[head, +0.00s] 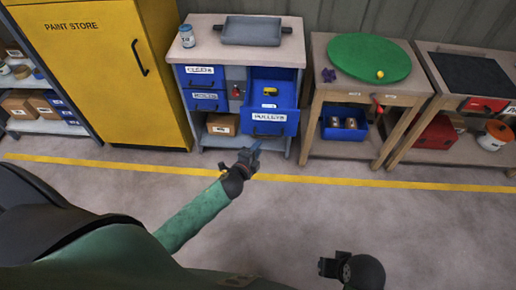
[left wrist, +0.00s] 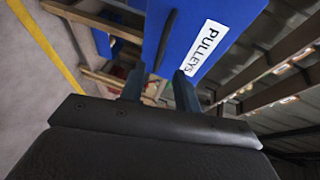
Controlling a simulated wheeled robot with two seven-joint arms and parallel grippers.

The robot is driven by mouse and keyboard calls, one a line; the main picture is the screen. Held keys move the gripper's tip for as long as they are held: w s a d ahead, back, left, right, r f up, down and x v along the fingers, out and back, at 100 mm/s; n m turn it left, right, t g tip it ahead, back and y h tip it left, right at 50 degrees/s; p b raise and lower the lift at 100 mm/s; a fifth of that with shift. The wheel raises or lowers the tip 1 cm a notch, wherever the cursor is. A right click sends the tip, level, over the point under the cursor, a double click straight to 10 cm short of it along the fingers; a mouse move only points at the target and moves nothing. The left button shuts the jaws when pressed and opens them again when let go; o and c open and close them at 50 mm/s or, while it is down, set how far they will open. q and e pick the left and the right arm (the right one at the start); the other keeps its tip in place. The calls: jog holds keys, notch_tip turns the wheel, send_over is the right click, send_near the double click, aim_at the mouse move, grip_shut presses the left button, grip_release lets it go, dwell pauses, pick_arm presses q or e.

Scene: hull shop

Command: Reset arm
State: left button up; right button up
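My left gripper (head: 253,150) reaches out over the floor in front of the blue drawer marked PULLEYS (head: 270,116). In the left wrist view its two fingers (left wrist: 158,86) stand apart with nothing between them. The drawer front (left wrist: 205,30) and its dark handle (left wrist: 165,40) are beyond the fingertips, with no clear contact. The drawer is pulled out, and a yellow thing (head: 270,91) shows inside it. My right gripper (head: 328,266) is low in the head view over bare floor; its finger gap is too small to make out.
The grey cabinet (head: 205,52) bears a tray (head: 252,31) and a jar (head: 187,36). A yellow paint store (head: 105,75) stands left. A wooden table with a green disc (head: 368,57) and another bench (head: 465,73) stand right. The floor (head: 400,225) before them is clear.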

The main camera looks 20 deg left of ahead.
jog(key=shift+d, duration=0.1)
dwell(0.3)
pick_arm(q)
jog(key=s+a+f+n+g+y, duration=0.2)
jog(key=s+a+n+g+y, duration=0.35)
jog(key=n, duration=0.45)
jog(key=s+d+r+n+g+h, duration=0.1)
jog(key=s+d, duration=0.3)
jog(key=s, duration=0.4)
jog(key=s+d+r+n+g+h, duration=0.1)
jog(key=s+d+n+g+h, duration=0.1)
jog(key=s, duration=0.7)
jog(key=s+d+r+n+g+h+p, duration=0.1)
jog(key=s+d+r+n+g+h, duration=0.1)
jog(key=s+d+g, duration=0.3)
jog(key=s+d+n, duration=0.1)
jog(key=s+d, duration=0.1)
jog(key=s, duration=0.1)
jog(key=shift+s+d, duration=0.2)
jog(key=shift+s, duration=0.15)
pick_arm(e)
jog(key=shift+s+d+r, duration=0.35)
jog(key=shift+d+r, duration=0.4)
jog(key=shift+d, duration=0.05)
